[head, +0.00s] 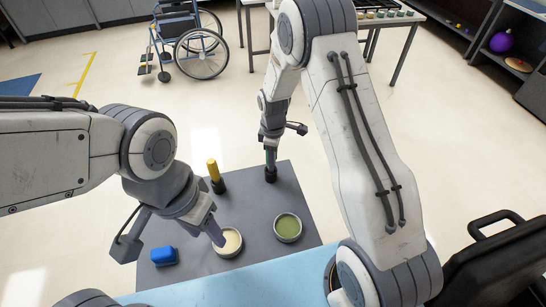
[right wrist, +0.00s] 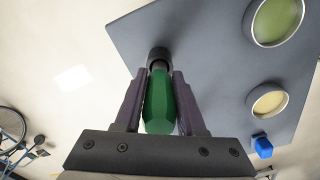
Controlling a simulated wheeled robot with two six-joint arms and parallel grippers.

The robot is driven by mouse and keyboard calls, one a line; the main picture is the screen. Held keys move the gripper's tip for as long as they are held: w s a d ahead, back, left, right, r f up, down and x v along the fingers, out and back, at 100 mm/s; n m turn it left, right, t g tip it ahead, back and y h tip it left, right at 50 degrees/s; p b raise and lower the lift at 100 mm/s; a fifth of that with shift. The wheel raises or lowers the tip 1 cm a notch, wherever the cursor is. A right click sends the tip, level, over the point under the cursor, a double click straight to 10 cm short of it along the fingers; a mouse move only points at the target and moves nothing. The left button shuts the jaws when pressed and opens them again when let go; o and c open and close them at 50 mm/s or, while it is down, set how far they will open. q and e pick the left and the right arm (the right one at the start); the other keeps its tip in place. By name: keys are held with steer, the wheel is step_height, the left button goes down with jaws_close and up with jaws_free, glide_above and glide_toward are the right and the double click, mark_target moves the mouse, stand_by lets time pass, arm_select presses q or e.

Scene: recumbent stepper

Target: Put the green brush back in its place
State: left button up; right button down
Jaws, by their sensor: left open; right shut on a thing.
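The green brush (right wrist: 159,100) has a green handle and is between the two fingers of my right gripper (right wrist: 158,82), which is shut on it. Its far end meets a black round holder (right wrist: 158,53) on the grey tabletop (right wrist: 205,75). In the head view the right gripper (head: 270,150) is above that black holder (head: 271,175), with the brush upright. How deep the brush sits in the holder is hidden. My left gripper (head: 214,236) is open and empty, low beside the cream-filled dish (head: 229,243).
A yellow-handled brush (head: 213,170) stands in another black holder (head: 218,186). A green-filled dish (head: 288,228) and a blue block (head: 163,256) are on the tabletop. A wheelchair (head: 190,45) stands on the floor behind. A black seat (head: 495,265) is at the lower right.

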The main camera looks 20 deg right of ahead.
steer(key=shift+f+b, duration=0.3)
steer(key=shift+f, duration=0.3)
steer(key=shift+c, duration=2.1)
jaws_free()
